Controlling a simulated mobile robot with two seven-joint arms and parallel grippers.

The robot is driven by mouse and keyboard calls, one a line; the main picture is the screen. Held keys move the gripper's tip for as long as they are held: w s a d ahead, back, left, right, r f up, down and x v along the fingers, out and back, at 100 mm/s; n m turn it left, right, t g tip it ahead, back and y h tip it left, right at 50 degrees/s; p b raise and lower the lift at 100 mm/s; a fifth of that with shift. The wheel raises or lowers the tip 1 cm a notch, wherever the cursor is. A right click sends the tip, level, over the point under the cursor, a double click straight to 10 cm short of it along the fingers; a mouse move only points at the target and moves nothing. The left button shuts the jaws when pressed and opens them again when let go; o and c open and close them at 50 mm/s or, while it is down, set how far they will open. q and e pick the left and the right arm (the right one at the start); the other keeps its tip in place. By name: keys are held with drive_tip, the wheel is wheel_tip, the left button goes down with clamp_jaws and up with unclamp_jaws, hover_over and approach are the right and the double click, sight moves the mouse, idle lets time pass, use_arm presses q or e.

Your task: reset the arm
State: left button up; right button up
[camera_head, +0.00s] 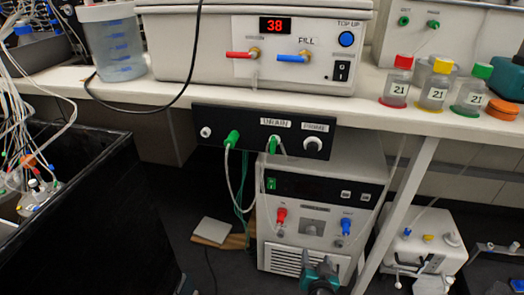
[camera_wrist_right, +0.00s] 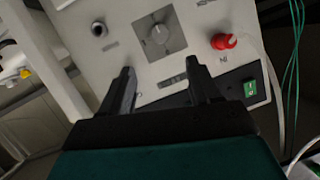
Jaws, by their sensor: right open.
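My right gripper (camera_head: 320,270) shows at the bottom of the head view, in front of the lower part of the white floor unit (camera_head: 320,180). In the right wrist view the two black fingers of this gripper (camera_wrist_right: 158,72) are spread apart with nothing between them. Beyond them is the unit's front panel, upside down, with a grey square dial (camera_wrist_right: 161,31), a red fitting (camera_wrist_right: 223,41) and a green switch (camera_wrist_right: 250,88). I cannot tell whether the fingers touch the panel. My left gripper is not in view.
A bench (camera_head: 150,119) carries a control box reading 38 (camera_head: 275,25) and several capped bottles. Under it hangs a black DRAIN panel (camera_head: 250,137) with tubes and green cables. A black tub (camera_head: 110,200) stands left, a white device (camera_head: 425,245) right. A slanted bench leg (camera_head: 400,210) is close by.

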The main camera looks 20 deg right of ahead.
drive_tip(key=s+a+r+n+g+y, duration=0.2)
drive_tip(key=s+a+r+n+y, duration=0.75)
drive_tip(key=s+a+r, duration=0.55)
use_arm(q)
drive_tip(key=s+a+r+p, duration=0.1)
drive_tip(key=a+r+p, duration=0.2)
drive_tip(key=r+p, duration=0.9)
drive_tip(key=p, duration=0.4)
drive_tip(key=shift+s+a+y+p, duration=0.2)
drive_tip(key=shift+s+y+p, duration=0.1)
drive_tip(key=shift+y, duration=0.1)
use_arm(e)
wheel_tip(320, 180, up, 13)
drive_tip(key=d+h, duration=0.2)
drive_tip(key=shift+s+f, duration=0.2)
drive_tip(key=shift+s, duration=0.2)
drive_tip(key=shift+d+n, duration=0.1)
drive_tip(key=shift+n, duration=0.15)
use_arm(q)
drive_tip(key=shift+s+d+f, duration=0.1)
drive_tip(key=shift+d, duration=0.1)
